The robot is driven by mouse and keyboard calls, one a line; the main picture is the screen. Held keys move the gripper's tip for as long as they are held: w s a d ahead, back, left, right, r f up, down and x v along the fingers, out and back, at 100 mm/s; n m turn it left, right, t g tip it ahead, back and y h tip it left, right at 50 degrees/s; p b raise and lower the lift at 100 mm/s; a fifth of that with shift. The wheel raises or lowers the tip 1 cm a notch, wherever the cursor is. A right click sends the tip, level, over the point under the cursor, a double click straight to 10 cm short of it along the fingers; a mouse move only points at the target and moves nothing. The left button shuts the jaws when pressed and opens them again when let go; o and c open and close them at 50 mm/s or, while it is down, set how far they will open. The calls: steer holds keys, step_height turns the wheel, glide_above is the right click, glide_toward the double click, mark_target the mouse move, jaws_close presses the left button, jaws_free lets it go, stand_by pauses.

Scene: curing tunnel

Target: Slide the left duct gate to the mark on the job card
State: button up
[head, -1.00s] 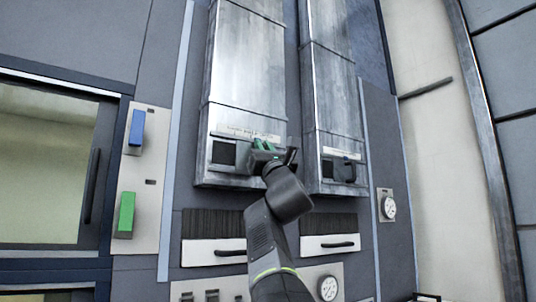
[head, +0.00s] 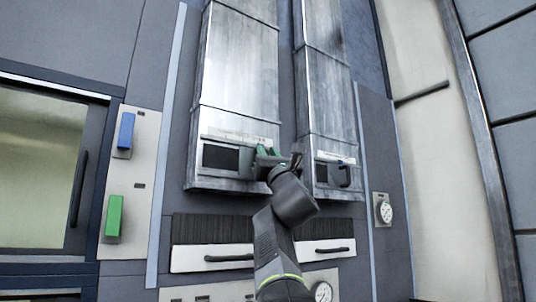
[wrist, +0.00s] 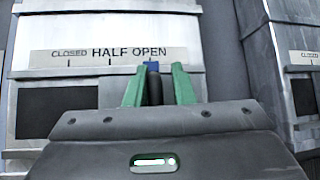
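The left duct gate (head: 222,157) is at the foot of the left metal duct, with a dark opening on its left side. In the wrist view its scale plate (wrist: 105,55) reads CLOSED, HALF, OPEN with a tick under each word. The gate's blue pointer (wrist: 152,66) is at about the OPEN tick. My gripper (head: 269,151) is at the gate's right end. In the wrist view its green fingers (wrist: 159,88) stand on both sides of the dark handle (wrist: 154,88) and look shut on it. My gripper hides the handle's lower part. I see no job card.
The right duct's gate (head: 333,174) with its own handle stands close to the right of my gripper. Below are two drawers with black handles (head: 229,257).

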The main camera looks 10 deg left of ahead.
steer(key=shift+s+d+f+b, duration=0.15)
steer(key=shift+s+f+b, duration=0.15)
steer(key=shift+f+b, duration=0.2)
steer(key=b+v, duration=0.7)
steer(key=v, duration=0.5)
steer(key=shift+s+d+f, duration=0.15)
steer(key=shift+s+d, duration=0.05)
steer(key=shift+s, duration=0.05)
steer(key=p+x, duration=0.8)
steer(key=x, duration=0.6)
steer(key=shift+s, duration=0.1)
